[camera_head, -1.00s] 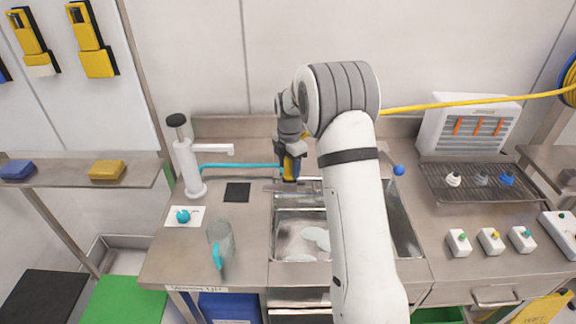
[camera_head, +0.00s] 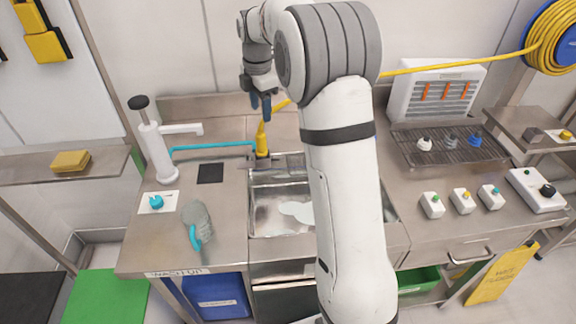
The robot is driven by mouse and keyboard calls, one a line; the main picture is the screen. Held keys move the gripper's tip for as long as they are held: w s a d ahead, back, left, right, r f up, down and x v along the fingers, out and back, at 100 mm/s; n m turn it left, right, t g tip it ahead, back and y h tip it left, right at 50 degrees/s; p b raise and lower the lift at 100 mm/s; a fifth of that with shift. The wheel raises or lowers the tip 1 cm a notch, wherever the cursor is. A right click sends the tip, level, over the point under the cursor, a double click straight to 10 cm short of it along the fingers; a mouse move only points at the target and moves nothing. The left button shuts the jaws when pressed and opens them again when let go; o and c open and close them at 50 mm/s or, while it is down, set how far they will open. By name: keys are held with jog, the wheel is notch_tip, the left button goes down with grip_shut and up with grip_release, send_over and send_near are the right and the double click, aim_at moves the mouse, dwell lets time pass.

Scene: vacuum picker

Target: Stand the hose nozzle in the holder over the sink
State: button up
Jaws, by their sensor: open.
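The yellow hose nozzle (camera_head: 262,138) stands upright at the back left edge of the sink. Its lower end is at a small dark holder (camera_head: 263,160), and it looks seated there, though the contact is small in view. My gripper (camera_head: 261,108) is just above the nozzle with its blue-tipped fingers pointing down. The fingers are open and appear clear of the nozzle. The yellow hose (camera_head: 432,66) runs from the nozzle behind my arm to the right. The sink (camera_head: 262,210) is partly hidden by my arm.
A white tap-like dispenser (camera_head: 157,152) stands left of the sink, with a teal tube (camera_head: 210,148) running toward the holder. A clear jug (camera_head: 197,220) is at the front left. A drying rack (camera_head: 450,147) is at the right. A hose reel (camera_head: 555,35) hangs at upper right.

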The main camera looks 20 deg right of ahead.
jog(key=s+r+m+t, duration=0.1)
jog(key=s+r+m, duration=0.1)
jog(key=s+m, duration=0.55)
jog(key=s+r+m+t, duration=0.1)
jog(key=s+r+m, duration=0.25)
jog(key=s, duration=0.75)
jog(key=s+f+m, duration=0.2)
jog(key=s+m, duration=0.3)
jog(key=s, duration=0.2)
jog(key=s+f+m+t, duration=0.1)
jog(key=s+f+m, duration=0.2)
jog(key=s, duration=0.5)
jog(key=shift+f+m, duration=0.25)
jog(key=shift+m, duration=0.65)
